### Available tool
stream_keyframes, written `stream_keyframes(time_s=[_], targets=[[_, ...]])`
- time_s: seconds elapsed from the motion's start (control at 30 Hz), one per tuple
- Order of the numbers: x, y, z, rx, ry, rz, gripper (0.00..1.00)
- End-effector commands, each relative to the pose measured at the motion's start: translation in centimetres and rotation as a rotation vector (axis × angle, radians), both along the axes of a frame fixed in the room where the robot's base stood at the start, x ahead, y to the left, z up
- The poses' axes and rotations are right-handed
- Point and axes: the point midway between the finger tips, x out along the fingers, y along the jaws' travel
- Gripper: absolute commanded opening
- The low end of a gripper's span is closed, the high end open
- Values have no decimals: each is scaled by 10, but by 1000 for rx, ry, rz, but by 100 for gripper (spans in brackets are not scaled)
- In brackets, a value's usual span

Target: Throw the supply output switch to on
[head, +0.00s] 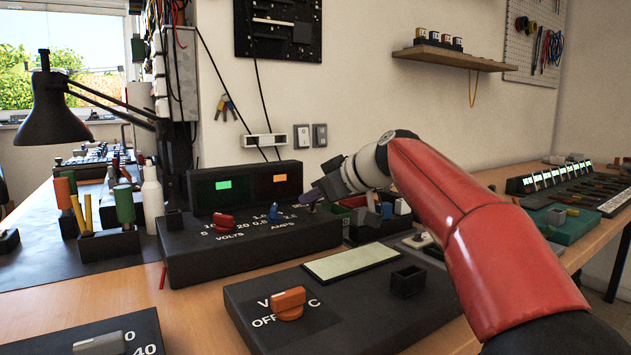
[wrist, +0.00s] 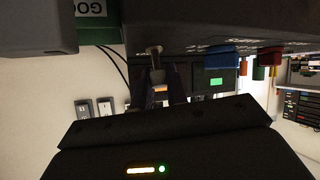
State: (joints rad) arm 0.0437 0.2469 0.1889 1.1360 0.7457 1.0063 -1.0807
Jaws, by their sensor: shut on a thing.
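The bench supply (head: 250,242) is a black console with a red VOLTS knob (head: 223,221), a blue AMPS knob (head: 273,212) and lit green and orange displays. My gripper (head: 318,192) is at the right end of its top panel, and its fingers hide that corner in the head view. In the wrist view, which is upside down, a small metal toggle lever (wrist: 154,50), the supply output switch, stands from the panel at the fingertips (wrist: 159,77). My gripper is shut on this lever. I cannot tell which way the switch is set.
A meter box (head: 345,305) with an orange selector knob (head: 288,303) stands in front of the supply, below my arm. Another black box (head: 105,338) is at the front left. Small bins (head: 377,213) sit just right of the supply. The wall (head: 365,90) is behind.

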Motion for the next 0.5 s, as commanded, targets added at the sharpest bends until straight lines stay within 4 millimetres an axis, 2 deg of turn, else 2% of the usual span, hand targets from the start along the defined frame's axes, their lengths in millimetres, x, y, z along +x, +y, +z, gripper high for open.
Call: stream_keyframes(time_s=[0.03,0.1,0.5], targets=[[1,1,12,-18,30,3,0],[3,2,14,-46,69,2,0],[14,10,11,-217,323,3,0]])
